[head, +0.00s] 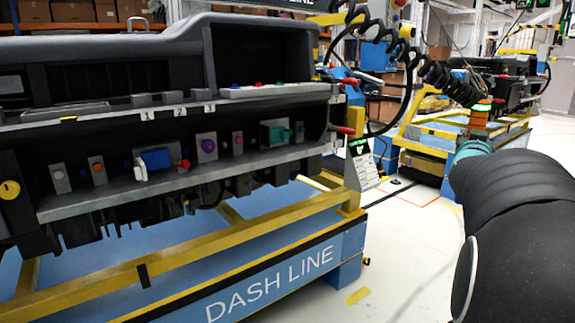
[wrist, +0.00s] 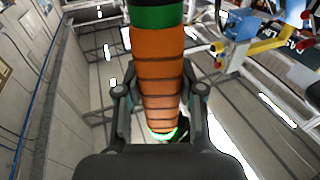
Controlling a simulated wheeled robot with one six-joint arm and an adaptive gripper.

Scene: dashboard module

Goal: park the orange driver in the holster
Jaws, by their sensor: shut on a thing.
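The orange driver (wrist: 158,70) runs upright through the middle of the wrist view, with dark bands around it, a green collar at the top and a glowing green ring low down. My gripper (wrist: 160,95) is shut on it, one finger on each side. In the head view the driver (head: 479,117) stands at the right, above the teal ring of my wrist, with a green lit band near its top. A blue fitting (head: 352,88) is at the right end of the dashboard module; it may be the holster, but I cannot tell. The driver is well to its right.
The dashboard module (head: 180,115) on its yellow and blue stand (head: 270,285) fills the left. A black coiled hose (head: 440,75) hangs from a yellow arm and passes close to the driver. A second stand (head: 430,140) is behind. Clear floor (head: 405,250) lies between stand and arm.

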